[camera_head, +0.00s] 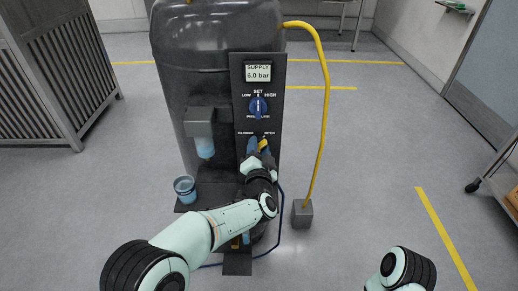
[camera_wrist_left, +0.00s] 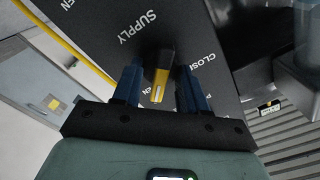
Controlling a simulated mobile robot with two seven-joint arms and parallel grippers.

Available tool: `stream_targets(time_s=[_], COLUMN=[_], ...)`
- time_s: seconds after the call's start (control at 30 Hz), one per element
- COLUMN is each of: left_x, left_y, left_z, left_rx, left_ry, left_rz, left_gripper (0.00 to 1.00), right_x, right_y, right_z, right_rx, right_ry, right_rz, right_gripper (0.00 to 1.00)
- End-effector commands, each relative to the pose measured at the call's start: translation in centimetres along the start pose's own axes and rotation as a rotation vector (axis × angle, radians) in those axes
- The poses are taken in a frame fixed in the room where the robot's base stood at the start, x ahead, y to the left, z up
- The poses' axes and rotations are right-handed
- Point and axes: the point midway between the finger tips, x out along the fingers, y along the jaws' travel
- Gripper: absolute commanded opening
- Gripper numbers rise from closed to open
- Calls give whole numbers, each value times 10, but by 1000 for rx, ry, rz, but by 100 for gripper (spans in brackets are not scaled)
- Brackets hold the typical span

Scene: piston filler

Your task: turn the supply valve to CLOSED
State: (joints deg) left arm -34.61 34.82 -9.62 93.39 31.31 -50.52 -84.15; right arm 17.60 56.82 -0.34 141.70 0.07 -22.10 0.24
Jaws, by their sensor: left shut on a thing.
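The supply valve's yellow handle (camera_head: 264,143) is low on the dark panel (camera_head: 240,85) of the tank, below the CLOSED and OPEN labels. My left gripper (camera_head: 259,148) is at the handle, shut on it. In the left wrist view the yellow handle (camera_wrist_left: 161,82) lies between the two blue fingers of the left gripper (camera_wrist_left: 159,90). The SUPPLY label is above it, with CLOSED to the right. The gripper hides part of the valve in the head view, and I cannot tell exactly which label the handle points at. My right gripper is out of view.
Above the valve are a blue pressure knob (camera_head: 258,106) and a display (camera_head: 258,72) reading 6.0 bar. A grey nozzle block (camera_head: 200,121) and a blue cup (camera_head: 185,188) are to the left. A yellow hose (camera_head: 324,100) runs down on the right to a grey block (camera_head: 302,213).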

Motion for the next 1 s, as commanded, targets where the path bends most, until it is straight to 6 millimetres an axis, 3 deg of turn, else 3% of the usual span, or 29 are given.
stream_targets(time_s=[0.37, 1.0], left_x=[0, 0], left_y=[0, -1], left_z=[1, 3], left_rx=[-183, -786], left_ry=[-1, -1], left_rz=[1, 0], left_gripper=[12, 12], right_x=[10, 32], right_y=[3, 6], right_z=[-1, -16], right_rx=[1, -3], right_ry=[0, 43], right_rz=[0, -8], right_gripper=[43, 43])
